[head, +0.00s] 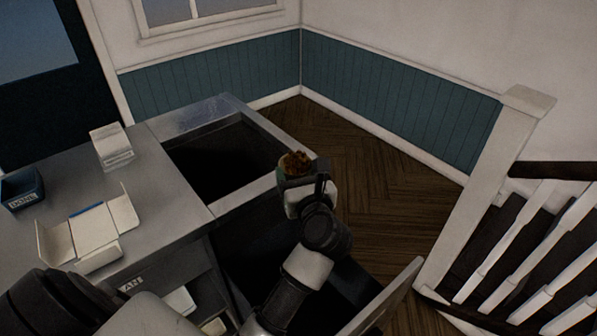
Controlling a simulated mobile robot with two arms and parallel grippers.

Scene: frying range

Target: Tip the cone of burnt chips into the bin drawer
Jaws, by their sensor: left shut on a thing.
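My left gripper (307,184) reaches up from the bottom of the head view and is shut on the cone (281,173). The brown burnt chips (296,160) show at the cone's top, which faces up. The gripper hides most of the cone, and only a little green of it shows. The cone is held by the counter's right edge. A drawer with a pale front panel (392,292) stands pulled out at the bottom, apparently the bin drawer. Its inside is dark and partly behind my left arm, so its contents cannot be told. My right gripper is out of view.
A dark rectangular well (225,160) is set in the grey counter (165,205). An opened white carton (95,228), a white box (110,147) and a blue tub (22,190) stand on the left. A white stair post (480,180) and banister are at right. Wooden floor between is clear.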

